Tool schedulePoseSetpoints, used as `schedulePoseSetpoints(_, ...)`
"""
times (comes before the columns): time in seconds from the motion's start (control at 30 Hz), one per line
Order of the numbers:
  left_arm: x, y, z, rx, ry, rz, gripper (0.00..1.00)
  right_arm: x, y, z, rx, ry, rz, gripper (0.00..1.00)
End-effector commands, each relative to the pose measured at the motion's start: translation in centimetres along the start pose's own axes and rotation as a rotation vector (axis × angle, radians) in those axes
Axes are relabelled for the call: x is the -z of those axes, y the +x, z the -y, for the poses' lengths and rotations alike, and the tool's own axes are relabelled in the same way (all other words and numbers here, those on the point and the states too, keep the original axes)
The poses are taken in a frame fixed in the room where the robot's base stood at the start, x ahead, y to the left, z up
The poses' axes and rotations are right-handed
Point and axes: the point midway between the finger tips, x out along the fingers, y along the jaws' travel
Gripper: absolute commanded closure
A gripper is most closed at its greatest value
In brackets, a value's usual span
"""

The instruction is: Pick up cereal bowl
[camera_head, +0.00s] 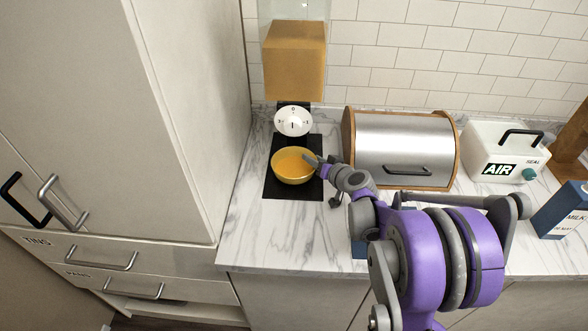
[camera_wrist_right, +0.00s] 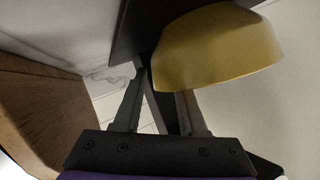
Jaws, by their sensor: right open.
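The yellow cereal bowl (camera_head: 291,166) sits on a black mat (camera_head: 292,193) under the cereal dispenser in the head view. My right gripper (camera_head: 313,160) is at the bowl's right rim, its fingers pointing left. In the right wrist view the bowl (camera_wrist_right: 215,48) fills the upper right, ahead of the fingers. The right gripper (camera_wrist_right: 165,85) is open there, with one finger clear to the left of the bowl and the other partly hidden behind it. I cannot tell whether a finger touches the bowl. My left gripper is not in view.
The cereal dispenser (camera_head: 294,62) stands above the bowl, with its white dial (camera_head: 293,121) just behind it. A steel and wood bread box (camera_head: 404,145) is close to the right of my gripper. Tall cabinets (camera_head: 150,100) close off the left.

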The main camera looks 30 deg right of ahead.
Motion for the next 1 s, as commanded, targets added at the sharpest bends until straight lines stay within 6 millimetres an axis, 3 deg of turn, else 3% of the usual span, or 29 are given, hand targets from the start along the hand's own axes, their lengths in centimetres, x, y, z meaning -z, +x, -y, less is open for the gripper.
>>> schedulePoseSetpoints(0.27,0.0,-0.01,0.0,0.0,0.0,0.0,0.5,-0.03,0.46,0.02,0.0,0.0,0.0,0.59)
schedulePoseSetpoints(0.5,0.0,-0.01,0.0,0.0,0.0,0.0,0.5,-0.02,0.44,0.0,0.0,0.0,0.0,0.99)
schedulePoseSetpoints(1.0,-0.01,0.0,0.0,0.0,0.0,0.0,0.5,-0.06,0.43,-0.03,-0.001,-0.002,0.001,1.0)
